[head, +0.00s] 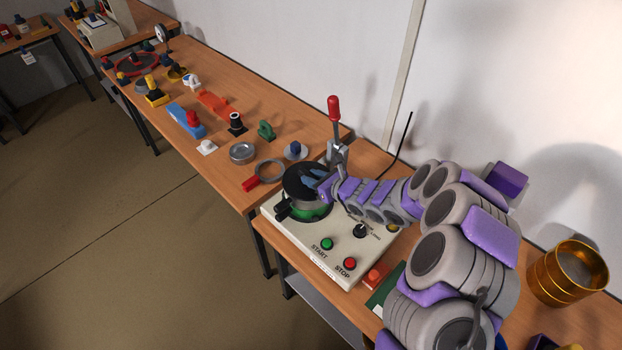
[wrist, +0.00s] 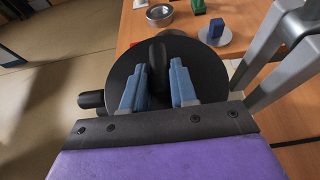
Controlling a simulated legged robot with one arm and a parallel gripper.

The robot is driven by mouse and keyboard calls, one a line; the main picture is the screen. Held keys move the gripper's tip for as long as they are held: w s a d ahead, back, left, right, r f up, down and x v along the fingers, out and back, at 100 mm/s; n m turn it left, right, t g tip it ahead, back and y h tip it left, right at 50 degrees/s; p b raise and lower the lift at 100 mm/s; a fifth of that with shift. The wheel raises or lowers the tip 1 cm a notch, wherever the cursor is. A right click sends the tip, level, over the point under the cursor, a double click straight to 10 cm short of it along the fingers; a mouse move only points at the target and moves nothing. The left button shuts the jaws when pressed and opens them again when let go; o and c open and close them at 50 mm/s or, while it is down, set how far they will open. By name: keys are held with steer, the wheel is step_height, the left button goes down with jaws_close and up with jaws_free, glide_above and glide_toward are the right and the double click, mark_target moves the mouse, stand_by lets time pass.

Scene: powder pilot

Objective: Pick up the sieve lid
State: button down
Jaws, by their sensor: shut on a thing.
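The sieve lid is a black disc (head: 294,184) above a grey and green round sieve (head: 309,209) on the cream machine. It fills the middle of the wrist view (wrist: 122,72), with a dark upright knob (wrist: 158,52) at its centre. My gripper (head: 311,175) reaches in from the right. Its two blue fingers (wrist: 160,70) stand on either side of the knob and are shut on it. I cannot tell whether the lid rests on the sieve or is slightly raised. The fingers and palm hide part of the disc.
The machine (head: 310,243) has green START (head: 327,243) and red STOP (head: 350,263) buttons. A red-handled lever (head: 334,108) stands close behind the lid. A red-handled ring (head: 269,170) and metal dish (head: 242,152) lie on the left table. Gold sieves (head: 567,273) stand at right.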

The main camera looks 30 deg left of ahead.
steer(key=r, duration=0.3)
steer(key=shift+s+r+p, duration=0.2)
steer(key=shift+r+p, duration=0.15)
steer(key=shift+p, duration=0.05)
steer(key=s, duration=0.1)
steer(key=s+d, duration=0.1)
steer(key=s, duration=0.1)
steer(key=s+d, duration=0.1)
steer(key=s, duration=0.1)
steer(key=shift+s+r, duration=0.1)
steer(key=shift+s, duration=0.05)
steer(key=s+d+r+p, duration=0.1)
steer(key=s+d+p, duration=0.1)
steer(key=s, duration=0.7)
steer(key=shift+s+d, duration=0.2)
steer(key=shift+d, duration=0.3)
